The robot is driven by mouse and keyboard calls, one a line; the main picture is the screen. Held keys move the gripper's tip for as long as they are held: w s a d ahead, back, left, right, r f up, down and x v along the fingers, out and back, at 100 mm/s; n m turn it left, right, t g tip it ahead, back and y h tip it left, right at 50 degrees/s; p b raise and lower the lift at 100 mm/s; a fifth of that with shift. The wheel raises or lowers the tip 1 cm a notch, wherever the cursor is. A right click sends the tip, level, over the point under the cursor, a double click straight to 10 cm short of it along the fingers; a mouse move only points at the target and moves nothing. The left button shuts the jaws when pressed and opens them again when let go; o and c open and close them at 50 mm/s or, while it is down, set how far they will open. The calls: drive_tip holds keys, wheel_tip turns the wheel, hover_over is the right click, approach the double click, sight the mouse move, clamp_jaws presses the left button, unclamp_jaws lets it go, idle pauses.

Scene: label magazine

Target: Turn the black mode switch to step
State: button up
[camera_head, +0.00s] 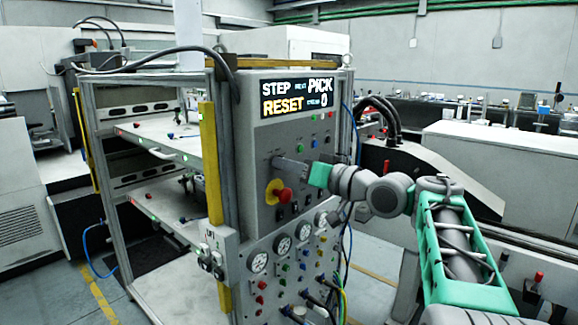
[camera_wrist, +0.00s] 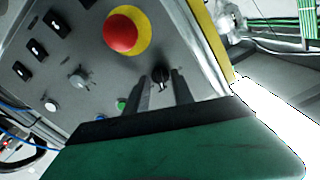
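The black mode switch (camera_wrist: 160,76) is a small round knob with a pale pointer mark on the grey control panel (camera_wrist: 100,70). It shows in the wrist view just at the tips of my gripper (camera_wrist: 162,84). The two dark fingers stand apart, one on each side of the knob, with a gap between them; I cannot tell whether they touch it. In the head view my gripper (camera_head: 278,162) reaches the panel from the right, just above the red emergency button, and the switch is too small to make out. The display (camera_head: 299,97) reads "STEP", "PICK", "RESET" and "0".
A red emergency button on a yellow disc (camera_head: 278,192) sits close to the fingers; it also shows in the wrist view (camera_wrist: 122,31). Several black switches (camera_wrist: 40,50) and small buttons line the panel. Gauges (camera_head: 258,262) and cables are lower down.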

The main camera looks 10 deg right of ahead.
drive_tip(key=b+v, duration=0.1)
drive_tip(key=v, duration=0.7)
drive_tip(key=shift+w, duration=0.1)
